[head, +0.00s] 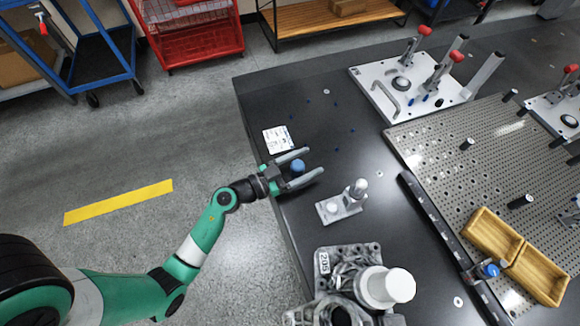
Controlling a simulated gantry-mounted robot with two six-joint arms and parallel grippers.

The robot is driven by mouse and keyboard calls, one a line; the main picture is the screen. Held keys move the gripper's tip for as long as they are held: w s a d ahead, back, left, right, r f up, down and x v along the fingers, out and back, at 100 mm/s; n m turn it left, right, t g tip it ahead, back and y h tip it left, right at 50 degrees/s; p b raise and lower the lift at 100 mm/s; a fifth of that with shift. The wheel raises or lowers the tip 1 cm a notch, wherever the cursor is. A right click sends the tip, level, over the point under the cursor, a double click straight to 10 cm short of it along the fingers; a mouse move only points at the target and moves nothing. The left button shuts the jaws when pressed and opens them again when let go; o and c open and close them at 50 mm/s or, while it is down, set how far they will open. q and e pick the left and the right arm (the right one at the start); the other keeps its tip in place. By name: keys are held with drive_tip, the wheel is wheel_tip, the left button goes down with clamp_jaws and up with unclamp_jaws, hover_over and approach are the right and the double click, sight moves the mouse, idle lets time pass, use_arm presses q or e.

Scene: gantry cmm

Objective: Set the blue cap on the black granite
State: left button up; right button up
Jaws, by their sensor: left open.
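My left gripper (314,162) is over the left edge area of the black granite (300,95), with its two fingers apart. The blue cap (297,167) shows between the fingers, close to the gripper's palm. I cannot tell whether it rests on the granite or touches a finger. My right gripper is not in this view.
A white printed card (278,139) lies just beyond the gripper. A small metal block with a post (342,206) and a grey casting (348,262) stand nearer. A perforated plate (460,145), clamp plate (385,85) and wooden tray (492,235) lie right. Granite beyond the card is mostly clear.

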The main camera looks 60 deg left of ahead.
use_arm(q)
drive_tip(key=shift+s+r, duration=0.15)
drive_tip(key=shift+r, duration=0.05)
drive_tip(key=s+a+p, duration=0.1)
drive_tip(key=s+p, duration=0.4)
drive_tip(key=s, duration=0.6)
drive_tip(key=shift+s+a, duration=0.25)
drive_tip(key=shift+s, duration=0.1)
drive_tip(key=shift+f, duration=0.1)
